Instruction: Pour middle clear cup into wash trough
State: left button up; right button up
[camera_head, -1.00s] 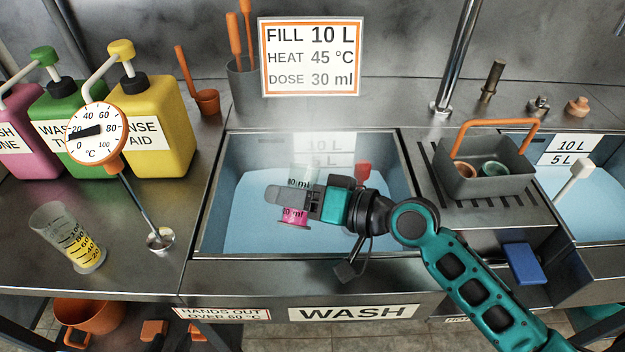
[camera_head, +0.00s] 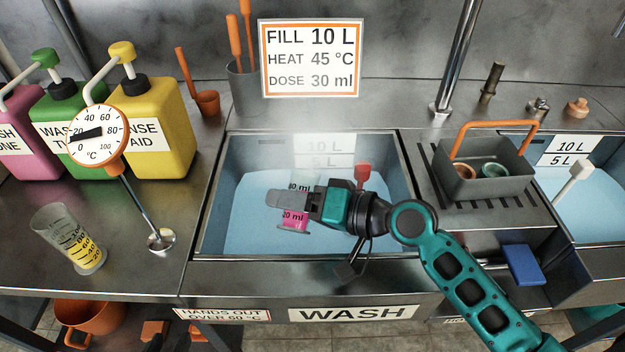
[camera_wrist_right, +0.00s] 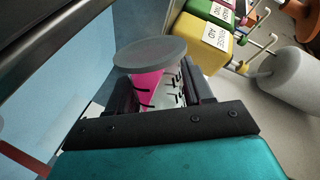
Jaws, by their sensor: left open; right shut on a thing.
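A clear graduated cup with pink liquid (camera_head: 293,221) is held over the wash trough (camera_head: 258,249), which has pale blue water in it. My right gripper (camera_head: 292,199) is shut around the cup. The cup is tilted, with its base toward the front and its upper part partly hidden by the fingers. In the right wrist view the cup's grey base (camera_wrist_right: 150,53) faces the camera, and the pink liquid (camera_wrist_right: 143,85) lies along one side between the jaws (camera_wrist_right: 160,95). I cannot tell whether liquid is leaving the rim. My left gripper is not in view.
Another clear cup with yellow liquid (camera_head: 72,240) stands on the left counter beside a dial thermometer (camera_head: 98,134). Pump bottles (camera_head: 155,125) stand behind. A grey caddy (camera_head: 485,170) with an orange handle sits right of the trough. A red-headed tool (camera_head: 362,171) is in the trough.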

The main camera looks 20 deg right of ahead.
jog(key=shift+f+m+g+p, duration=0.3)
jog(key=shift+f+m, duration=0.1)
jog(key=shift+m, duration=0.5)
dwell(0.5)
jog(key=shift+w+r+y+p, duration=0.1)
jog(key=shift+r+y+p, duration=0.05)
jog(key=shift+y+p, duration=0.15)
jog(key=shift+w+d+r+m+g+p, duration=0.4)
jog(key=shift+w+m+p, duration=0.2)
jog(key=shift+p, duration=0.2)
jog(key=shift+w+r+m+g+y+p, duration=0.1)
jog(key=shift+r+m+g+y+p, duration=0.3)
jog(key=shift+m+p, duration=0.8)
dwell(0.9)
